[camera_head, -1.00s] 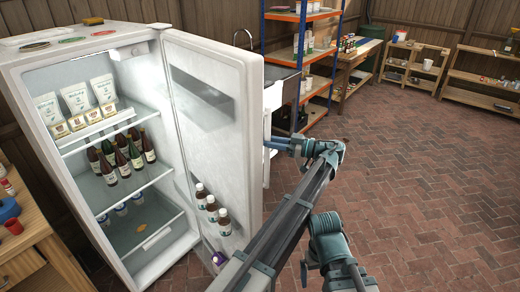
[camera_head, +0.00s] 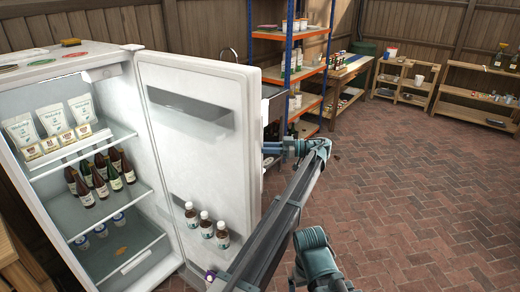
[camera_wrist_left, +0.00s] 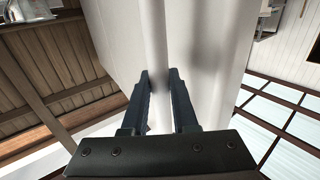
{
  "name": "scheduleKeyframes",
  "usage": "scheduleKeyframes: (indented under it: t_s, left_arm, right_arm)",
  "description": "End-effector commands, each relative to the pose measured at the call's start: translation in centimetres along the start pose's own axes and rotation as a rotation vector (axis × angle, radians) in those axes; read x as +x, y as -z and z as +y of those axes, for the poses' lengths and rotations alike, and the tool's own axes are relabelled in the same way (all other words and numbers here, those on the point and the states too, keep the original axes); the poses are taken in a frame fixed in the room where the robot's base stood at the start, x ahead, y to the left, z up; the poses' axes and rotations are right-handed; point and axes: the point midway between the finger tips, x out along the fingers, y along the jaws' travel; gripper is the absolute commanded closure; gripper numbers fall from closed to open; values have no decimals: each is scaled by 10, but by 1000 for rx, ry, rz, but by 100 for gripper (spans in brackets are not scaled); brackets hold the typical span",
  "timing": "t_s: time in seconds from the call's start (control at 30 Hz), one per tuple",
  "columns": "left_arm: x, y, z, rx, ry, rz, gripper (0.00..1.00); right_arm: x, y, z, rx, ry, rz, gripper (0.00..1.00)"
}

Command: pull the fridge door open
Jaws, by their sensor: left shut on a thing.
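The white fridge (camera_head: 95,62) stands at the left in the head view with its door (camera_head: 190,150) wide open, its inner face showing. Pouches, dark bottles and small tubs stand on its shelves, and brown bottles (camera_head: 207,228) stand in the door's bottom rack. My left gripper (camera_head: 270,150) is at the door's outer side, near its free edge, partly hidden by the door. In the left wrist view its fingers (camera_wrist_left: 160,78) are shut on the white door handle (camera_wrist_left: 153,35). My right gripper is not in view.
A blue-and-orange shelf rack (camera_head: 292,70) stands behind the door. Low wooden shelves (camera_head: 405,85) line the back fence. A wooden bench (camera_head: 15,255) is at the left edge. The brick floor (camera_head: 420,190) at the right is clear.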

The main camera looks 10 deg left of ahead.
Motion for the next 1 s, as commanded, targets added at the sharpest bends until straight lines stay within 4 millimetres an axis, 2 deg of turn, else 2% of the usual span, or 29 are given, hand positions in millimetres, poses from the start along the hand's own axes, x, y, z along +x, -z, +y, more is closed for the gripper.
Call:
scheduleKeyframes:
  t_s: [0.33,0.37,0.5,1.0]
  left_arm:
    - [0,-1,0,1,2,-4,100]
    - [0,-1,0,1,2,-4,70]
    - [0,-1,0,1,2,-3,44]
    - [0,0,3,0,1,-1,43]
  right_arm:
    - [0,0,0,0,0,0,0]
    - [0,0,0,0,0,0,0]
    - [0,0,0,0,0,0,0]
    - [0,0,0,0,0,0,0]
